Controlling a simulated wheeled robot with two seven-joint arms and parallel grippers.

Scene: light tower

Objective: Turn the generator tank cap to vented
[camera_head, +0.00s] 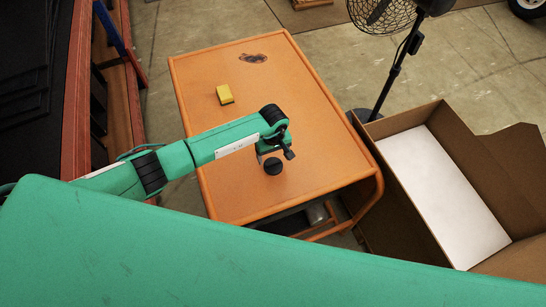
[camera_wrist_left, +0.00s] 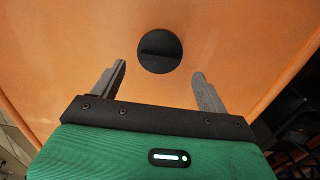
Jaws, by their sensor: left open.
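The tank cap (camera_wrist_left: 160,51) is a round black disc with a raised grip bar across it. It sits on the orange generator top (camera_wrist_left: 60,50). In the left wrist view the bar runs nearly crosswise, from left to right. My left gripper (camera_wrist_left: 159,72) is open and empty, with one grey finger on each side of the cap's line. The fingertips appear just short of the cap; I cannot tell the height gap. In the head view the cap (camera_head: 272,166) shows just below my left gripper (camera_head: 273,150). My right gripper is not in view.
A yellow block (camera_head: 225,94) and a dark stain (camera_head: 253,58) are on the orange top. An open cardboard box (camera_head: 385,155) stands at the right. A black fan (camera_head: 384,12) stands behind it. A red-edged dark shelf (camera_head: 75,100) is at the left.

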